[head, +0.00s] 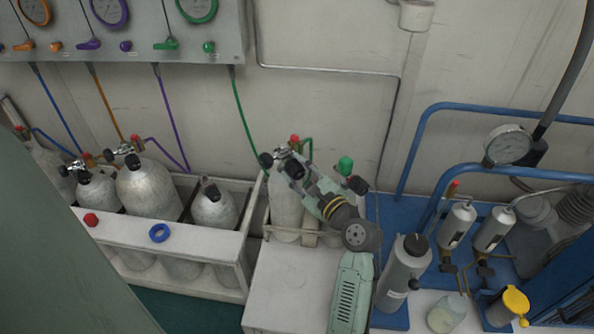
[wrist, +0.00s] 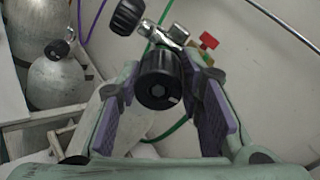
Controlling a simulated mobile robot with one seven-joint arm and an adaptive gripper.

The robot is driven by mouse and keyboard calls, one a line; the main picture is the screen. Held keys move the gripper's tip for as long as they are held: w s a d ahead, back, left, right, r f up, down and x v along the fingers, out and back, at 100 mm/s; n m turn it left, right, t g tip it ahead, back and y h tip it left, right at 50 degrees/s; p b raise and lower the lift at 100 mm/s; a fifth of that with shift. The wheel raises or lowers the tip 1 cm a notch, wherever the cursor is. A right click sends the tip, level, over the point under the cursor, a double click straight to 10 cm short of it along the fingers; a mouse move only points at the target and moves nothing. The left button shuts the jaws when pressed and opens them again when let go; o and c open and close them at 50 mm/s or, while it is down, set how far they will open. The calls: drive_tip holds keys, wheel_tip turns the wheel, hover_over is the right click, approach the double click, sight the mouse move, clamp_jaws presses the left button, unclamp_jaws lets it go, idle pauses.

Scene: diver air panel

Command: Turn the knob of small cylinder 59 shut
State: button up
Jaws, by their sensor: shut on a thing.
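A silver cylinder (head: 286,212) stands in the rack left of my arm, its valve and black knobs at the top. No number is readable on it, so I cannot tell if it is number 59. My gripper (head: 295,170) is at this valve. In the wrist view its purple-padded fingers stand either side of a black knob (wrist: 160,80) with a small white mark on its face, and they are shut on it. A chrome valve body (wrist: 168,36) and a second black knob (wrist: 127,17) show behind. My gripper partly hides the valve in the head view.
More cylinders stand in the white rack (head: 205,248) at left, with a blue ring (head: 160,233) on its front rail. A grey bottle (head: 404,272) stands close right of my arm. Blue pipe rails (head: 470,108) and a gauge (head: 507,146) are farther right. A green hose (head: 243,120) hangs behind.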

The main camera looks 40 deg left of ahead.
drive_tip(key=shift+m, duration=0.6)
drive_tip(key=o, duration=1.2)
drive_tip(key=shift+c, duration=0.2)
drive_tip(key=v, duration=1.2)
